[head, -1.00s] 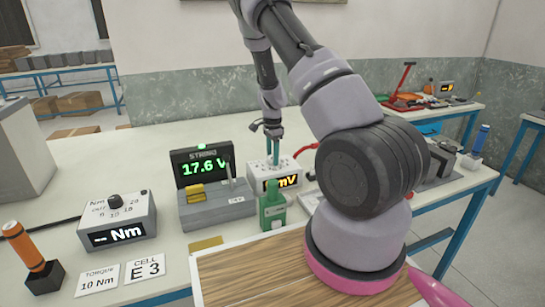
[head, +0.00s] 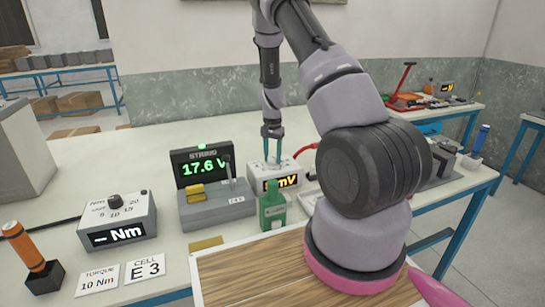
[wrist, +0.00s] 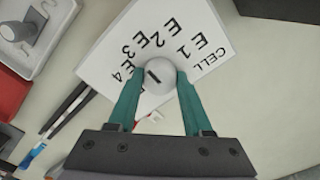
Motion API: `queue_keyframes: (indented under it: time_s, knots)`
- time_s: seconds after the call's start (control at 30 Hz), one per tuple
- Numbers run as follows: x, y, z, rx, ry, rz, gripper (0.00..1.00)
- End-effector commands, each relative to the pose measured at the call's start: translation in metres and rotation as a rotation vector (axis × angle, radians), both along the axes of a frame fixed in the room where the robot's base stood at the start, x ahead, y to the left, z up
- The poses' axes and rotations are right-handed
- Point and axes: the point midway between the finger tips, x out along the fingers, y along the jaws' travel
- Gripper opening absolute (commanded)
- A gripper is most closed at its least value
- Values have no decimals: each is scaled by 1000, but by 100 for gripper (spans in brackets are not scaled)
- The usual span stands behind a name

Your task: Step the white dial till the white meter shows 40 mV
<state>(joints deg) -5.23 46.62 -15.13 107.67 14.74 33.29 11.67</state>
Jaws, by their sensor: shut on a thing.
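The white meter (head: 283,167) stands in the middle of the long table in the head view. Its yellow display ends in mV, but the green holder in front hides part of it, so I cannot read the number. My gripper (head: 272,158) points down onto the meter's top. In the wrist view, my gripper (wrist: 160,80) is shut on the white dial (wrist: 155,76), one teal finger at each side. The round dial carries a short dark mark. Around it are printed CELL, E 1, E 2, E 3 and E 4. I cannot tell which label the mark faces.
A green holder (head: 272,212) stands just in front of the meter. A string display (head: 203,168) reading 17.6 V is to its left. A grey Nm box (head: 120,222) stands further left, behind cards (head: 145,269) reading CELL E 3 and TORQUE 10 Nm. A red lead (head: 306,149) runs right.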

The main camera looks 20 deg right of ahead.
Motion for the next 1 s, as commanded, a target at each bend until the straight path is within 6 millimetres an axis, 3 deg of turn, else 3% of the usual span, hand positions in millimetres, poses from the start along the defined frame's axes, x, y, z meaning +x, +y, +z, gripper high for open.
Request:
queue_keyframes:
  time_s: [0.47, 0.5, 0.57, 0.87, 1.0]
  knots:
    - [0, 0, 0, 0, -1, 16, 0]
    - [0, 0, 0, 0, -1, 16, 58]
    - [0, 0, 0, 0, -1, 16, 80]
    - [0, 0, 0, 0, 0, 16, 80]
    - [1, 0, 10, -1, -4, 16, 80]
